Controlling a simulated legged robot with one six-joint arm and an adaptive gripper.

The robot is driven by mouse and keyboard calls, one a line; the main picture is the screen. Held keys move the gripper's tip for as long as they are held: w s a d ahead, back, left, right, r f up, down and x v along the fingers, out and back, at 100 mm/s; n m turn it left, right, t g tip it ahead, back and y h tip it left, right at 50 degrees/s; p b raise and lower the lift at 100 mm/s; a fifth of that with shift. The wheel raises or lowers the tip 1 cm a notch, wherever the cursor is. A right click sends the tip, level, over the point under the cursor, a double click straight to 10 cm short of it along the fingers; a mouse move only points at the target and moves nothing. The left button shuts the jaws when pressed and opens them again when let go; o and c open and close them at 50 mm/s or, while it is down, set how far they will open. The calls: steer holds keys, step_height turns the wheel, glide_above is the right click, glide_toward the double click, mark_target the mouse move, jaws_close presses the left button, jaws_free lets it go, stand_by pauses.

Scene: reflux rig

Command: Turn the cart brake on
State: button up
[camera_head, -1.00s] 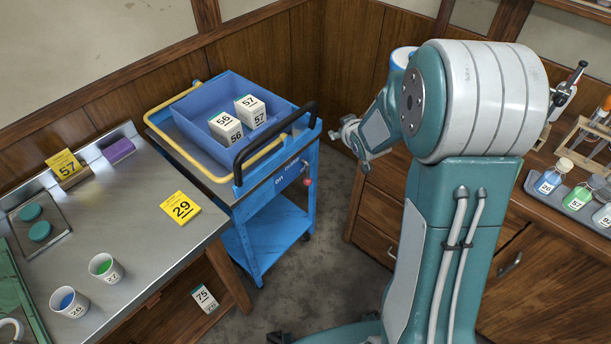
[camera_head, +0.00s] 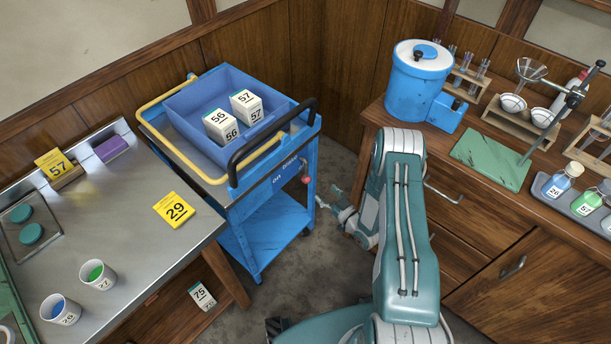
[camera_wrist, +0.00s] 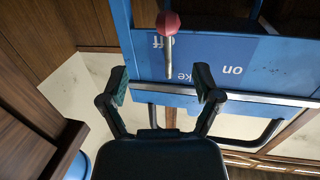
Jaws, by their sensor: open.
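The blue cart (camera_head: 264,240) stands between the steel table and the wooden cabinet. Its brake lever has a red knob (camera_head: 307,180) on the side panel; in the wrist view the knob (camera_wrist: 168,22) appears at top centre on a metal stem, inverted. The panel label (camera_wrist: 205,68) reads "on" at one end and "off" at the other. The lever points towards the "off" end. My gripper (camera_head: 330,197) is low beside the cart, near the knob but apart from it. In the wrist view my gripper (camera_wrist: 160,82) is open and empty, the lever stem in line between its fingers.
A blue bin (camera_head: 190,102) with two numbered boxes sits on the cart top. A black handle (camera_head: 270,145) and yellow rail (camera_head: 150,118) edge the cart. The wooden cabinet (camera_head: 470,240) stands close on the right. Floor shows in the gap between.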

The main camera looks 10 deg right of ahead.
mark_target(309, 182)
steer(key=shift+t+y, duration=0.3)
steer(key=x, duration=0.3)
steer(key=f+x, duration=0.1)
steer(key=x, duration=0.2)
steer(key=a+x, duration=0.1)
steer(key=x, duration=0.2)
steer(key=shift+w+a+f, duration=0.1)
steer(key=shift+w+f, duration=0.05)
steer(key=shift+f, duration=0.1)
steer(key=shift+c, duration=0.3)
jaws_close()
